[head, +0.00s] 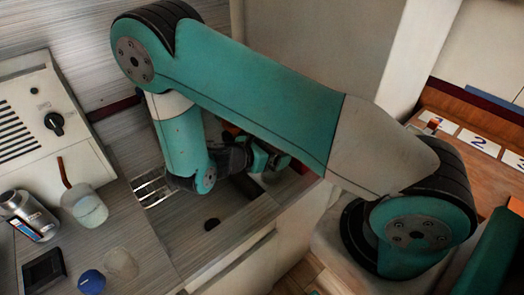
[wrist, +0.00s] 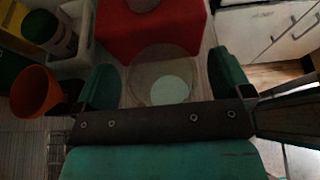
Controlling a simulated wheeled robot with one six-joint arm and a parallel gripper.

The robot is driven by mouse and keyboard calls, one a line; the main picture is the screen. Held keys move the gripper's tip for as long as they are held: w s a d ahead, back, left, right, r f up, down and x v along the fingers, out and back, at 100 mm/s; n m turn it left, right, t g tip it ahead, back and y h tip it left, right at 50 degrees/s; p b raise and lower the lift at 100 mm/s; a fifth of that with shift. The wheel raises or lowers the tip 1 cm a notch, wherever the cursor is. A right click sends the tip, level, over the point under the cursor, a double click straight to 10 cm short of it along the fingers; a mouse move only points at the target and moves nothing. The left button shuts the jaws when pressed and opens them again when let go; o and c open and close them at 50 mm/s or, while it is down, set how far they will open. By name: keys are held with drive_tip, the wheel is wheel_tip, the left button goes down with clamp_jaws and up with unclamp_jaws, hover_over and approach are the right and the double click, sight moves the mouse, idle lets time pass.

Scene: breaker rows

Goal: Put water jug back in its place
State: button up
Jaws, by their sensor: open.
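A clear, round vessel (wrist: 160,66) with a pale disc at its bottom, which looks like the water jug, is in the wrist view, seen from above. My gripper (wrist: 166,84) is open, with one teal finger to the left and one to the right of this vessel. I cannot tell whether either finger touches it. In the head view my gripper (head: 268,162) is partly hidden behind my arm, low over the far work surface, and the vessel is not clearly visible there.
In the wrist view a red block (wrist: 189,37) stands just beyond the vessel. An orange cup (wrist: 35,92) and a pale bin (wrist: 84,48) are at left. In the head view a metal canister (head: 27,217) and a cloudy container (head: 88,209) stand on the left counter.

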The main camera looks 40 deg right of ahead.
drive_tip(key=b+v, duration=0.3)
drive_tip(key=v, duration=0.8)
drive_tip(key=s+a+r+m+y, duration=0.5)
drive_tip(key=s+r+y, duration=0.3)
drive_tip(key=s+a+r+m+y, duration=0.5)
drive_tip(key=s+r+m+y, duration=0.1)
drive_tip(key=s+r+y, duration=0.2)
drive_tip(key=shift+a+r+y, duration=0.2)
drive_tip(key=shift+a+y, duration=0.05)
drive_tip(key=shift+y, duration=0.55)
